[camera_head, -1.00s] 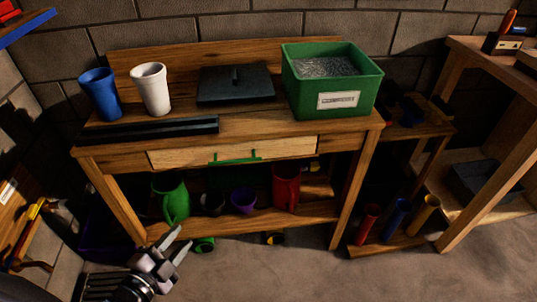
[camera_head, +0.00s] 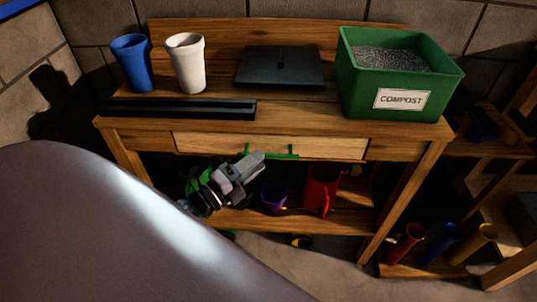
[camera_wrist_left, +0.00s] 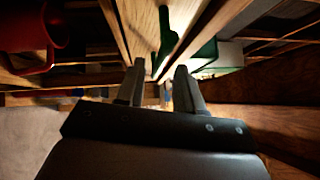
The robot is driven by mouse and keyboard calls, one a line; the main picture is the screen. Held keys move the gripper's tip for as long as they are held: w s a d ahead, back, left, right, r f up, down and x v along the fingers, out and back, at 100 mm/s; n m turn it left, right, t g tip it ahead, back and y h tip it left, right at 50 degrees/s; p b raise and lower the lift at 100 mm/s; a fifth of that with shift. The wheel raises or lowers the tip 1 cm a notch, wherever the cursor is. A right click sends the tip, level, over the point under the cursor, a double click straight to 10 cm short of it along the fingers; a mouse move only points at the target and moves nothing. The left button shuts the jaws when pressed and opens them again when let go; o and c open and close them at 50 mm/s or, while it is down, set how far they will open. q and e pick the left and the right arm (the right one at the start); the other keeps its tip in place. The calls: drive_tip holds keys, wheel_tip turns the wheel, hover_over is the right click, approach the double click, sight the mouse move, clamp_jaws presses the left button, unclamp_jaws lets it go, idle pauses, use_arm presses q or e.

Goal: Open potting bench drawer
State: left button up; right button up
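The potting bench drawer (camera_head: 330,147) has a pale wood front. It sits in the bench's front rail and looks closed. Its green bar handle (camera_head: 284,156) is in the middle of the front. My left gripper (camera_head: 254,160) is just in front of the handle's left part and covers some of it. In the left wrist view the green handle (camera_wrist_left: 168,38) lies ahead, in line with the gap between the two fingers (camera_wrist_left: 160,85). The fingers are apart with nothing held. Whether the handle is between the tips is hard to tell. My right gripper is not in view.
On the bench top (camera_head: 300,108) stand a blue cup (camera_head: 131,62), a white cup (camera_head: 187,62), a dark lid (camera_head: 280,68) and a green compost bin (camera_head: 400,75). A red jug (camera_head: 321,190) and purple pot (camera_head: 273,197) stand on the shelf below.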

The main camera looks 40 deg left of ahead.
sight(294, 147)
use_arm(q)
drive_tip(key=shift+x, duration=2.05)
clamp_jaws()
